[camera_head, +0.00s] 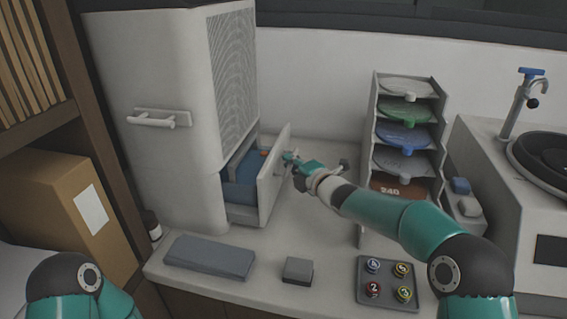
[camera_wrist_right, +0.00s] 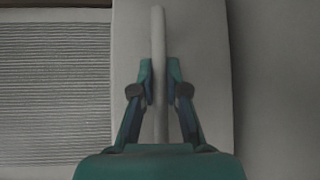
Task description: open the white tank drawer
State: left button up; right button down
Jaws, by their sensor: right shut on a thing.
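The white tank drawer (camera_head: 270,188) stands partly pulled out of the lower side of the tall white machine (camera_head: 165,85). Blue contents (camera_head: 241,186) and a small orange spot show inside it. My right gripper (camera_head: 289,158) is at the drawer's front panel. In the right wrist view its two fingers (camera_wrist_right: 159,82) are closed around a pale vertical handle bar (camera_wrist_right: 158,30) on the drawer front. The handle is mostly hidden by the gripper in the head view. My left gripper is not in view; only a part of my left arm shows at the bottom left.
A rack of colored discs (camera_head: 405,130) stands right of my right gripper. A grey folded cloth (camera_head: 210,257), a small grey block (camera_head: 298,270) and a tray with numbered knobs (camera_head: 388,283) lie along the front. A sink unit (camera_head: 490,180) is at the right.

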jog(key=shift+a+f, duration=0.1)
jog(key=shift+f, duration=0.15)
jog(key=c, duration=1.2)
grip_release()
jog(key=shift+r, duration=0.1)
jog(key=v, duration=1.2)
jog(key=shift+w, duration=0.1)
